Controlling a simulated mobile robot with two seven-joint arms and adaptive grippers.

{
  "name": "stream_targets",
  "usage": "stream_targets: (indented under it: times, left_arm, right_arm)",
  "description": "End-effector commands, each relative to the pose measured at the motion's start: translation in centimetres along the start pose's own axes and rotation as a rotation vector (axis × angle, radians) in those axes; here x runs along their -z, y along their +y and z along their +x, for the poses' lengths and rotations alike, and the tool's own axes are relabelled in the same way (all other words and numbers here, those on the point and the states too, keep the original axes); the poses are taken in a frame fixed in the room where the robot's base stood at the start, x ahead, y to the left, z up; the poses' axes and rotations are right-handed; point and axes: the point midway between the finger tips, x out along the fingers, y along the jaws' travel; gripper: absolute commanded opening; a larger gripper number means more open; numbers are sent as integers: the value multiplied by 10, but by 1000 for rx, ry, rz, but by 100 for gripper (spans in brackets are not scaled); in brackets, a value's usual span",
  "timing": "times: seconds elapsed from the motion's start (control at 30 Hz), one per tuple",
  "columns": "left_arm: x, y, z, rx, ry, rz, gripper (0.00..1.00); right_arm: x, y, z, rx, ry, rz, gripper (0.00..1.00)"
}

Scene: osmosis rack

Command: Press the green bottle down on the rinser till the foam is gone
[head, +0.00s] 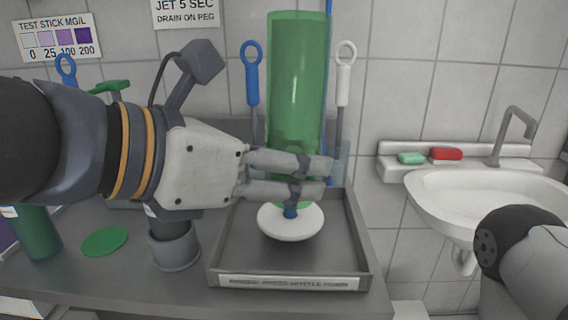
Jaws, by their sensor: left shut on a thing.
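The green bottle (297,80) is upside down and upright above the rinser (290,226), a white round disc with a blue centre piece, in a grey tray. My left gripper (325,178) comes in from the left and is shut on the lower part of the bottle, near its neck. Its fingers hide much of the neck. The blue piece shows just under the fingers; I cannot tell how far the bottle is pressed down. No clear foam shows through the translucent green wall. My right gripper is out of view.
The grey tray (218,270) stands on the counter. Blue (252,85) and white (343,85) brush handles stand behind. A grey cup (176,252), a green disc (105,241) and another green bottle (38,235) are at left. A white sink (440,195) is at right.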

Motion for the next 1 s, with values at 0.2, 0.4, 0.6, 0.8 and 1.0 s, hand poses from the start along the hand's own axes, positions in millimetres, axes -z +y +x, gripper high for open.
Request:
stream_targets:
  times: [0.2,0.4,0.6,0.8,1.0]
  left_arm:
    - [3,7,8,1,4,-6,27]
    - [6,21,25,2,7,-7,27]
    - [6,35,40,1,5,-5,27]
    - [7,48,55,1,4,-4,27]
    - [7,62,70,0,4,-3,27]
  right_arm:
    - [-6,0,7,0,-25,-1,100]
    - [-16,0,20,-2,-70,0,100]
    - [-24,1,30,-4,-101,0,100]
    - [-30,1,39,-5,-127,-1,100]
    - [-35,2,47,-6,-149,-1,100]
